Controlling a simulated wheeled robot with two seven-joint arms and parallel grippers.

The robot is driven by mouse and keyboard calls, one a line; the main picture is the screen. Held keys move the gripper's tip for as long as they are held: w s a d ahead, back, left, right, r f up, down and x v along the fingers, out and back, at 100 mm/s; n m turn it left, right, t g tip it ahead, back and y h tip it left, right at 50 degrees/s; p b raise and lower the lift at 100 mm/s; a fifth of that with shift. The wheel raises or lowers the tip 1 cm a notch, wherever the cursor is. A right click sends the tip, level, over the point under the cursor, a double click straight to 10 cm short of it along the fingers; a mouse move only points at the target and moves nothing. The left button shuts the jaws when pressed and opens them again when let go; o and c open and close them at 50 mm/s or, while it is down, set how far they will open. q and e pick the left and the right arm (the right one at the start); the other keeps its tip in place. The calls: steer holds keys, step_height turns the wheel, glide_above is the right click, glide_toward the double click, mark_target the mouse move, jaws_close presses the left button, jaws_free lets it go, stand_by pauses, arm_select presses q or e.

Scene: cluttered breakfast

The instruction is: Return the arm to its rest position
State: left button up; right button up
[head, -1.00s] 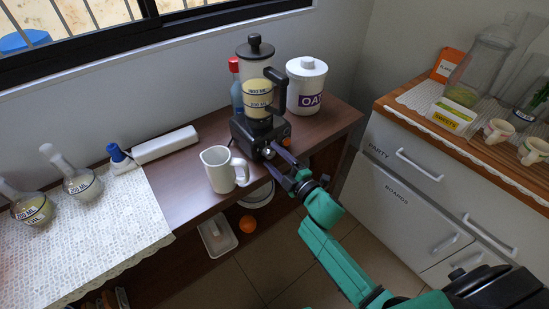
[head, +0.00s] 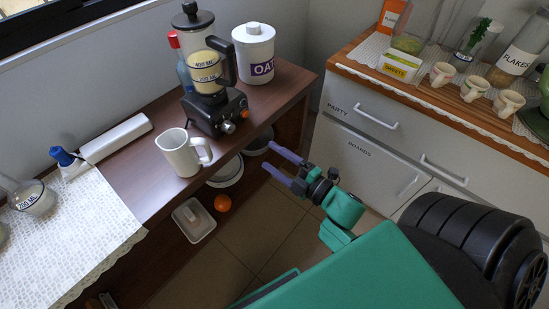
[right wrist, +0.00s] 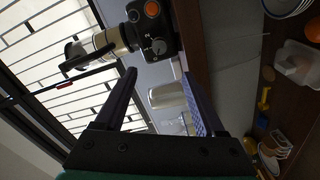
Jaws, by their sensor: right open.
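My right gripper (head: 285,166) is open and empty in the head view, in the air in front of the wooden counter's right part. Its two purple fingers point left towards the counter and touch nothing that I can see. My green right arm (head: 350,265) fills the lower right. In the right wrist view the two open fingers (right wrist: 155,105) show dark, with nothing held between them. The blender (head: 208,75) stands upright on the counter, and it also shows in the right wrist view (right wrist: 155,25). My left gripper is not in view.
A white pitcher (head: 180,153) stands at the counter's front edge. An oats canister (head: 254,55) is behind the blender. An orange (head: 222,203) and a white container (head: 193,220) are on the lower shelf. White drawers (head: 362,118) stand right; the floor between is clear.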

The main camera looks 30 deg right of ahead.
stand_by(0.3)
steer(key=s+d+f+m+g+h+p, duration=0.2)
steer(key=f+m, duration=0.1)
steer(key=f, duration=0.6)
steer(key=s+d+f+m+g+h+p, duration=0.1)
steer(key=s+d+f+m+g+h, duration=0.15)
steer(key=f, duration=0.55)
steer(key=s+d+f+m+g+h+p, duration=0.1)
steer(key=s+f+m+g+p, duration=0.2)
steer(key=f, duration=0.6)
steer(key=s+f+m+g, duration=0.2)
steer(key=s+f, duration=0.2)
steer(key=s, duration=0.3)
steer(key=s+f+m+g+h+p, duration=0.1)
steer(key=s+f+m+g, duration=0.1)
steer(key=s, duration=0.5)
steer(key=s+d+f+m+g, duration=0.1)
steer(key=s+f+m+g, duration=0.2)
steer(key=s+f, duration=0.3)
steer(key=shift+s+f+g, duration=0.35)
steer(key=shift+s+g, duration=0.2)
steer(key=shift+s, duration=0.2)
